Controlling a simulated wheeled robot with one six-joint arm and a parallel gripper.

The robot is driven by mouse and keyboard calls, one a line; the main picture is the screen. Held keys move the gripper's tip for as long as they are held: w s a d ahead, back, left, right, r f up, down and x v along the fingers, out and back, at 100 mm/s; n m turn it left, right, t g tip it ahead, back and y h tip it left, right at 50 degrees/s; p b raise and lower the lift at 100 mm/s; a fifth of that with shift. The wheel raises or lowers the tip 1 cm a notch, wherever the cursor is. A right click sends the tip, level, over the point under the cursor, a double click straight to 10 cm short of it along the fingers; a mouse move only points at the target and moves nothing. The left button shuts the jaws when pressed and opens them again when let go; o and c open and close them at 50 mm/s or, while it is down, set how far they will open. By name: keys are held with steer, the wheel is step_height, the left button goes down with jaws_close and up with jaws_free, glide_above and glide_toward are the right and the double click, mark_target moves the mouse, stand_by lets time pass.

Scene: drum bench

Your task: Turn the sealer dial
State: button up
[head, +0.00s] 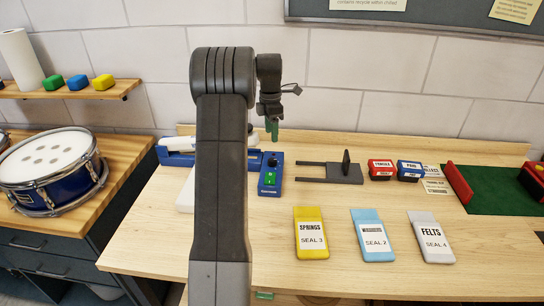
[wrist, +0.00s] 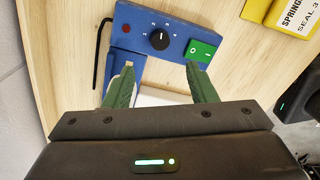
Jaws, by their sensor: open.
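The sealer is a blue unit on the bench with a blue control box (head: 270,175), which also shows in the wrist view (wrist: 185,35). On the box are a black dial (wrist: 160,40) with a white mark and printed digits around it, a green switch (wrist: 201,50) and a dark red round button or light (wrist: 126,29). The dial's pointer line points roughly to the top of the picture. My gripper (head: 272,130) hangs above the box; its two green fingertips (wrist: 162,78) are apart and empty, short of the dial. My arm hides part of the sealer in the head view.
Yellow SPRINGS (head: 311,240), blue (head: 373,243) and white FELTS (head: 431,245) packets lie on the bench front. A dark fork-like stand (head: 335,173), red box (head: 381,169) and blue box (head: 410,170) stand right of the sealer. A drum (head: 50,170) sits far left.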

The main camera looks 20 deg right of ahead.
mark_target(272, 160)
steer(key=f, duration=0.3)
steer(key=f+p, duration=0.1)
steer(key=f, duration=0.6)
steer(key=shift+s+f, duration=0.3)
steer(key=shift+f, duration=0.05)
steer(key=c, duration=1)
